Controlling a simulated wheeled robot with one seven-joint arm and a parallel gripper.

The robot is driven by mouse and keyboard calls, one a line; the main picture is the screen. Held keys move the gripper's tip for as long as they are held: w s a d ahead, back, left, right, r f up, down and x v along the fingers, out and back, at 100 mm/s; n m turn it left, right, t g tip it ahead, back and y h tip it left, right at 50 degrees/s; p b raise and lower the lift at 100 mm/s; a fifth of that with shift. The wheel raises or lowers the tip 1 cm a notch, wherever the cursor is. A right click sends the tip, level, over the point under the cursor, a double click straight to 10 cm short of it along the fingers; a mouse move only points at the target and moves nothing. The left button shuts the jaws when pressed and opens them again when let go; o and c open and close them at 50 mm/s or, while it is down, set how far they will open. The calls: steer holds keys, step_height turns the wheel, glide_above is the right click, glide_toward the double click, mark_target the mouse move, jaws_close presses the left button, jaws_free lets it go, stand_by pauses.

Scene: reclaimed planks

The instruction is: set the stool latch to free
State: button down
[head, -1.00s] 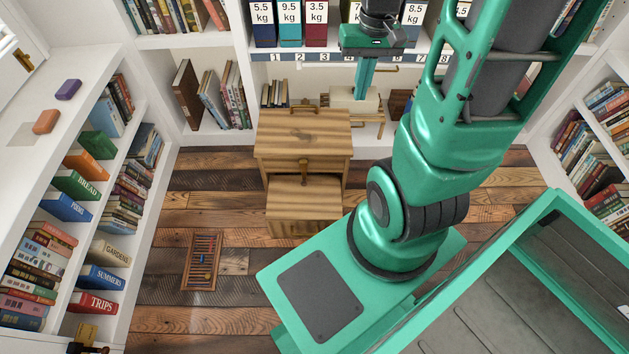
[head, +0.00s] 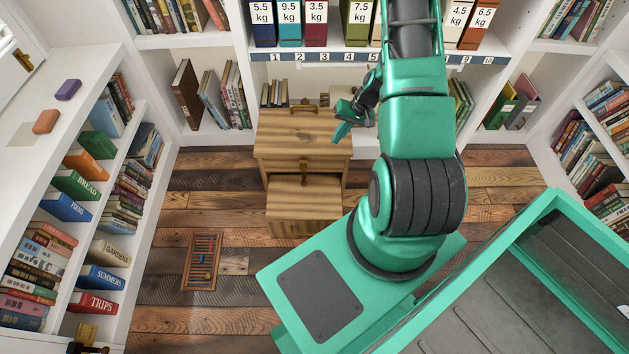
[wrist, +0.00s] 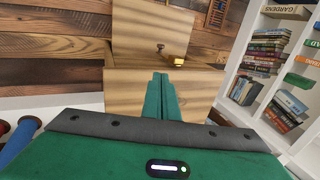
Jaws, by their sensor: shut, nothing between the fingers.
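The wooden step stool (head: 290,133) stands on the plank floor, with its lower step (head: 303,192) toward me. A small brown latch lever (head: 304,167) sits between the two steps. In the wrist view the stool's top (wrist: 205,88) lies below the fingers, and a brass-coloured piece (wrist: 175,61) with a dark knob (wrist: 160,47) shows beyond its edge. My green gripper (head: 340,132) is shut and empty, over the stool's right edge in the head view. Its fingertips (wrist: 160,77) point toward the latch in the wrist view, apart from it. The latch's setting is too small to read.
Bookshelves (head: 110,130) line the left, and numbered binders (head: 358,24) stand on the back shelf. Bare plank floor (head: 190,190) lies left of the stool. The back shelf stands close behind it.

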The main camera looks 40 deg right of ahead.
steer(key=m+t+y, duration=0.1)
steer(key=m+t, duration=0.1)
glide_toward(304, 173)
steer(key=s+d+r, duration=0.1)
steer(key=s+d, duration=0.3)
steer(key=s, duration=0.3)
steer(key=shift+w+a+r+x, duration=0.15)
steer(key=shift+a+x, duration=0.1)
steer(key=shift+x, duration=2.05)
steer(key=shift+w+a+r+x, duration=0.1)
steer(key=shift+a+r+x, duration=0.15)
steer(key=shift+x, duration=2.05)
steer(key=shift+w+a+r+x, duration=0.1)
steer(key=shift+w+a+x, duration=0.1)
steer(key=shift+x, duration=2.15)
